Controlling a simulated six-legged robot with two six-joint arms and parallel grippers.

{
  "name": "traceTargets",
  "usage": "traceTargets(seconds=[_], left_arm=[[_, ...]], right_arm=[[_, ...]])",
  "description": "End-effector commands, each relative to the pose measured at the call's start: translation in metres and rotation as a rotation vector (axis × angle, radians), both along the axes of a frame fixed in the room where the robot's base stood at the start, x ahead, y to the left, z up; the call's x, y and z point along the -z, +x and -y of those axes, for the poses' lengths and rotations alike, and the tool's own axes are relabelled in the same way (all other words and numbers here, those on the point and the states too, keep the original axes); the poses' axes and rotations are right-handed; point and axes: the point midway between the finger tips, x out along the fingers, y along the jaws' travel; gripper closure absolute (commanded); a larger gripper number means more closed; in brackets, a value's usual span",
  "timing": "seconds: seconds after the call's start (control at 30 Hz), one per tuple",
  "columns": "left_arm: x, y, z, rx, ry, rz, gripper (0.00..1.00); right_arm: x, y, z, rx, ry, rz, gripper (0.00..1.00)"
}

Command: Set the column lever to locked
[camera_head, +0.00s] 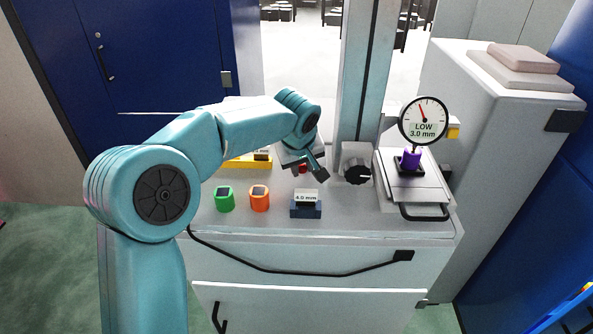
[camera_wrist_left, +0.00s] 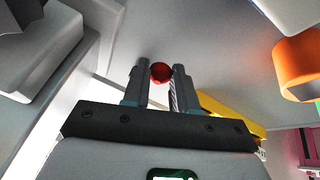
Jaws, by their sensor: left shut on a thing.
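A red ball knob (camera_wrist_left: 161,72) sits between the two fingers of my left gripper (camera_wrist_left: 162,80) in the left wrist view. The fingers are shut on it. In the head view my left gripper (camera_head: 313,171) reaches down over the bench left of the column (camera_head: 363,80), and a bit of the red knob (camera_head: 302,169) shows beside it. The lever's arm and any locked marking are hidden, so I cannot tell its setting. My right gripper is in neither view.
A black dial knob (camera_head: 357,171) is right of my gripper. A gauge (camera_head: 424,121) reading LOW 3.0 mm stands over a purple part (camera_head: 411,159). A green ring (camera_head: 225,199), an orange ring (camera_head: 259,198) and a 4.0 mm block (camera_head: 306,207) stand in front.

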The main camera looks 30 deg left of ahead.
Motion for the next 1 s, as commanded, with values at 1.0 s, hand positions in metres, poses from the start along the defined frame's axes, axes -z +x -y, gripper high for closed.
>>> traceTargets(seconds=[1.0], left_arm=[[-0.001,0.008,0.012,-0.250,0.003,0.007,0.67]], right_arm=[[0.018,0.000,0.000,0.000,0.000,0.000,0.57]])
